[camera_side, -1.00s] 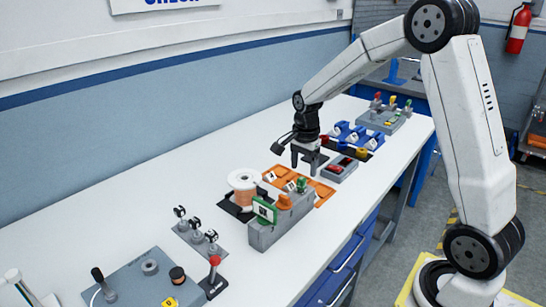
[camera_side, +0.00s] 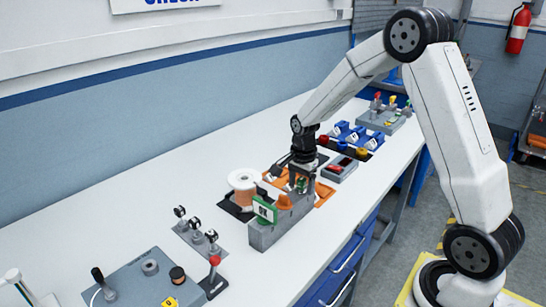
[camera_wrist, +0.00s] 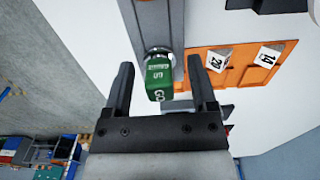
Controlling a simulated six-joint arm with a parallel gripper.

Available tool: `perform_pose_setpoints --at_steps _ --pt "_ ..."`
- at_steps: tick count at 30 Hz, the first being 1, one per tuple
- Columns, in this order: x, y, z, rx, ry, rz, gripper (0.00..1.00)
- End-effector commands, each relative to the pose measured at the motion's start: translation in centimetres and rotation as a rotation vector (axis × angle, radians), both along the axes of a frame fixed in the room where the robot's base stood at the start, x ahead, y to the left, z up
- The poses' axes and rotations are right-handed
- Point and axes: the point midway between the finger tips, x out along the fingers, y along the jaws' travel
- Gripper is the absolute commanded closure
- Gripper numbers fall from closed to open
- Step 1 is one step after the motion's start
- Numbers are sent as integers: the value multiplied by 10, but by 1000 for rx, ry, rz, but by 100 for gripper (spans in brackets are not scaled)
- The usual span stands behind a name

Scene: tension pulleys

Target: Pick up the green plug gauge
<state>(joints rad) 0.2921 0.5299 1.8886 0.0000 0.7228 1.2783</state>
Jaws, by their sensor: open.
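The green plug gauge (camera_wrist: 158,78) stands in the grey block (camera_side: 264,236), its green handle marked "GO" facing the wrist camera. In the side view the green plug gauge (camera_side: 301,184) is partly hidden by my fingers. My gripper (camera_wrist: 160,80) is open, with one finger on each side of the green handle. In the wrist view a gap shows between the handle and each finger. In the side view my gripper (camera_side: 301,180) is low at the far end of the block.
An orange cone-like part (camera_side: 284,202) and a green-framed sign (camera_side: 264,210) sit on the same block. A copper wire spool (camera_side: 243,188) stands left of it. An orange tray (camera_wrist: 232,62) with numbered white pieces lies beside the block. Bare table lies toward the wall.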

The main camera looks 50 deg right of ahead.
Motion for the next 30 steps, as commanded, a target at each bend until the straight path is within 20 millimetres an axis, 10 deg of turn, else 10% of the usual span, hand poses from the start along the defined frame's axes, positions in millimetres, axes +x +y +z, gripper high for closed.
perform_pose_setpoints --at_steps 11,18,30 --pt "0 0 0 0 0 0 26" --pt "0 0 0 0 0 0 100" --pt "0 0 2 0 0 0 100"
